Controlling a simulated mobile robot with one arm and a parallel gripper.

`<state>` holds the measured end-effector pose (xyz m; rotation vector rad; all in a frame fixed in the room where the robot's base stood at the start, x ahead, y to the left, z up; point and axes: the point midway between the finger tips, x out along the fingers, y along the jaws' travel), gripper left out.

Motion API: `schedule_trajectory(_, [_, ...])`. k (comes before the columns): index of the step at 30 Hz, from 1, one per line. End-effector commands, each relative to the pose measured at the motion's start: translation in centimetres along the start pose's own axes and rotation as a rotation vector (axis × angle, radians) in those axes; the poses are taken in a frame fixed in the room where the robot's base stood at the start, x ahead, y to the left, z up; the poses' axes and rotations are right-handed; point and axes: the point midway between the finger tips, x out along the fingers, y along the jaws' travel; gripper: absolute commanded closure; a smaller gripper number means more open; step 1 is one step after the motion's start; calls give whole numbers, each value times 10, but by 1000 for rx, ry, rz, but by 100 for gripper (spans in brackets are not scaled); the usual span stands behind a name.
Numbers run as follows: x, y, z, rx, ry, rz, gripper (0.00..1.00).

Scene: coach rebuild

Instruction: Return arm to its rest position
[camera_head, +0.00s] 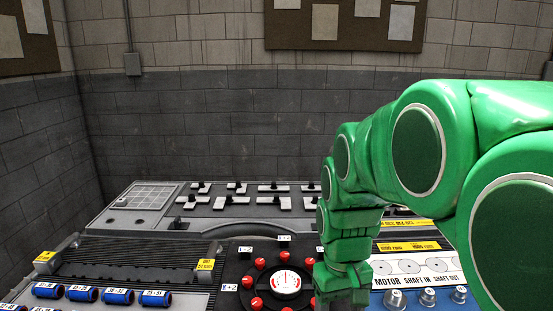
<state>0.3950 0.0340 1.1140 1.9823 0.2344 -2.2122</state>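My green arm (415,150) reaches in from the right side of the head view and bends down over the bench. Its end, my gripper (342,290), points downward in front of the black plate with red knobs. The fingertips are cut off by the bottom edge or hidden, so I cannot see whether it is open or shut, or whether it touches anything.
A white dial gauge (287,281) sits among several red knobs (257,302) left of my gripper. Blue cylinders (82,293) lie at front left. Silver cones (395,298) stand at right. A grey panel (150,195) with switches lies behind, before a brick wall (220,110).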

Motion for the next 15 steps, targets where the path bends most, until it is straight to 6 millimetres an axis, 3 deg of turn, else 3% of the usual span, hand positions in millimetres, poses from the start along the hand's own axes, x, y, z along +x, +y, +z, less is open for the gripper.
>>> schedule_trajectory(15, [22,-1,126,160,-33,-16,38])
